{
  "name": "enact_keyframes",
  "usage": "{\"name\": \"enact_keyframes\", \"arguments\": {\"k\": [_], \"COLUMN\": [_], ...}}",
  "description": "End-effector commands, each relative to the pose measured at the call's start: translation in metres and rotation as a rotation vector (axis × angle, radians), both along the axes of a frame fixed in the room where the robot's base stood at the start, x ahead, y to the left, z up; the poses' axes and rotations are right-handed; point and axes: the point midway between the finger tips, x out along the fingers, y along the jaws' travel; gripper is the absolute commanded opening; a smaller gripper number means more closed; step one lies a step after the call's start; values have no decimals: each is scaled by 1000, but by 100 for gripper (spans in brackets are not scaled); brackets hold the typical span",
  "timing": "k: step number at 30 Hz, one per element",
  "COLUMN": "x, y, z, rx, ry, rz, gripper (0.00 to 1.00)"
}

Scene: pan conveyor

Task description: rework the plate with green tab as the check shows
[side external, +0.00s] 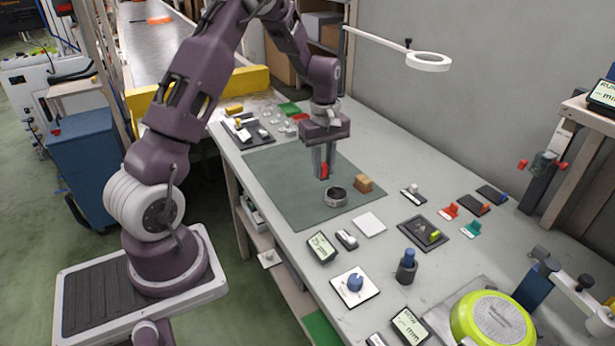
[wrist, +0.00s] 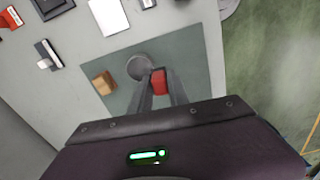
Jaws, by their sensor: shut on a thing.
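My gripper (side external: 324,172) is above the dark green mat, its fingers pointing down and shut on a small red piece (side external: 324,170). In the wrist view the red piece (wrist: 158,82) sits between the fingertips. A dark round cup-like part (side external: 335,196) stands on the mat just beside and below the fingers; it also shows in the wrist view (wrist: 140,67). A small plate with a green tab (side external: 470,231) lies at the right of the table, well away from my gripper. The display (side external: 322,246) near the front edge is too small to read.
A wooden block (side external: 362,183) stands on the mat (side external: 275,172). A white square (side external: 369,224), a dark tray (side external: 415,222) and a blue-topped post (side external: 406,266) are to the right. A lime pan (side external: 495,318) is at the front right. The mat's left part is clear.

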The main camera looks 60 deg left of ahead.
Motion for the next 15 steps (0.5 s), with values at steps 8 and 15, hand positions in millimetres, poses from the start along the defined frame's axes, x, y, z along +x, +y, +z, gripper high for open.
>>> {"name": "enact_keyframes", "arguments": {"k": [8, 15], "x": [47, 46], "y": [-1, -1], "z": [-6, -37], "rx": [0, -2], "ry": [2, 4], "rz": [-3, -3], "gripper": [0, 0]}}
